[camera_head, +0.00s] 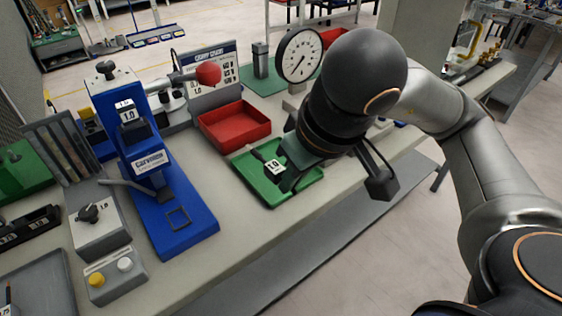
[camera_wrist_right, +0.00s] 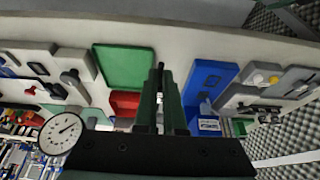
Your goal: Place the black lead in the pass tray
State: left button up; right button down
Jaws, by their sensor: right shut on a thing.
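The black lead (camera_head: 258,155), a dark slim piece with a white number label, is held between the fingertips of my right gripper (camera_head: 285,172). It shows as a dark tip between the fingers in the right wrist view (camera_wrist_right: 160,68). In the head view the gripper and lead are in front of the green tray (camera_head: 262,198), which looks like the pass tray. Its inside is partly hidden by my gripper. How high the lead is above the tray floor I cannot tell. In the wrist view the green tray (camera_wrist_right: 125,68) is left of the fingers. My left gripper is not in view.
A red tray (camera_head: 233,128) stands just behind the green one. A blue press-like fixture (camera_head: 170,215) with a red-knobbed lever is to the left. A round dial gauge (camera_head: 299,56) stands behind my right wrist. A button box (camera_head: 115,275) is at front left.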

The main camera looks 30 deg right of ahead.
jog(key=w+d+f, duration=0.2)
jog(key=w, duration=0.1)
jog(key=w+d+f+b, duration=0.1)
jog(key=w+d+f, duration=0.4)
jog(key=w+f, duration=0.1)
jog(key=w, duration=0.1)
jog(key=shift+w+d+f, duration=0.1)
jog(key=shift+d+f, duration=0.05)
jog(key=shift+f, duration=0.1)
jog(key=shift+w+d+f, duration=0.1)
jog(key=shift+w+f, duration=0.1)
jog(key=shift+w+d+f, duration=0.1)
jog(key=shift+w+f, duration=0.05)
jog(key=shift+f, duration=0.1)
jog(key=shift+w+d+f+b, duration=0.1)
jog(key=shift+w+f+b, duration=0.1)
jog(key=shift+f, duration=0.75)
jog(key=shift+w+d+f+b, duration=0.1)
jog(key=shift+f+b, duration=0.05)
jog(key=shift+f, duration=0.75)
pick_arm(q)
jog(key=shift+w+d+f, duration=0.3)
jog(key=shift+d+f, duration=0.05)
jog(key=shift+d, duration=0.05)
